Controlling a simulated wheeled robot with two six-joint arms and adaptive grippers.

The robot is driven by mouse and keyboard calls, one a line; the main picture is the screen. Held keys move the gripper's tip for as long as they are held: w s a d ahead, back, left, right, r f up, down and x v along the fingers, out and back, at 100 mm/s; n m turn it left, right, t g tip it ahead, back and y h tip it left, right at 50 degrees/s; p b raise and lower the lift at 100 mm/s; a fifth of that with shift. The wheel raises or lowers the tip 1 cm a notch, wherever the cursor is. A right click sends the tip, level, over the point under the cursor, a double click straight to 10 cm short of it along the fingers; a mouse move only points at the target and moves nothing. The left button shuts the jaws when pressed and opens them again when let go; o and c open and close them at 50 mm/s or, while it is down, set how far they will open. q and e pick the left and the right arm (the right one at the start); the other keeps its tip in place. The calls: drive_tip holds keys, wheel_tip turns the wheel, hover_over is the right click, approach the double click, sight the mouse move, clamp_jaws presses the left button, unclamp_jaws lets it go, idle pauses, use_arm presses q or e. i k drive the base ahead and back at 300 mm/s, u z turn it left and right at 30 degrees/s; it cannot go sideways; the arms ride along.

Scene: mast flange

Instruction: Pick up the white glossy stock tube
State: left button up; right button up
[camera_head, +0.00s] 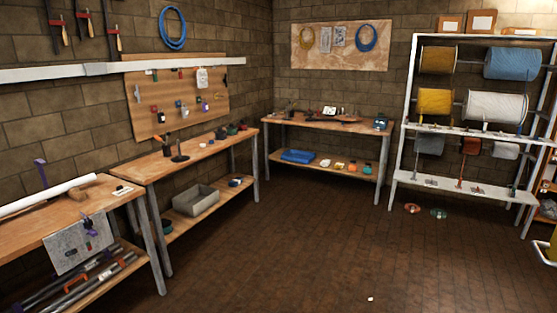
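A white glossy tube (48,194) lies on the top of the wooden workbench (30,235) at the left edge of the head view. Its left end runs out of the picture. Its right end lies close to a small brown block (87,191); I cannot tell whether they touch. Neither of my grippers is in view.
A purple clamp (41,172) stands behind the tube. Metal bars (95,280) lie on the shelf below. More benches, one holding a grey bin (196,200), line the walls, with a spool rack (402,130) at right. The brick floor (290,245) is mostly clear.

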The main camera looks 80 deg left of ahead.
sight(5, 211)
drive_tip(key=u, duration=0.7)
drive_tip(key=k, duration=0.95)
drive_tip(key=u, duration=2)
drive_tip(key=i, duration=1)
drive_tip(key=u, duration=1.55)
drive_tip(key=i, duration=0.5)
drive_tip(key=z, duration=5.2)
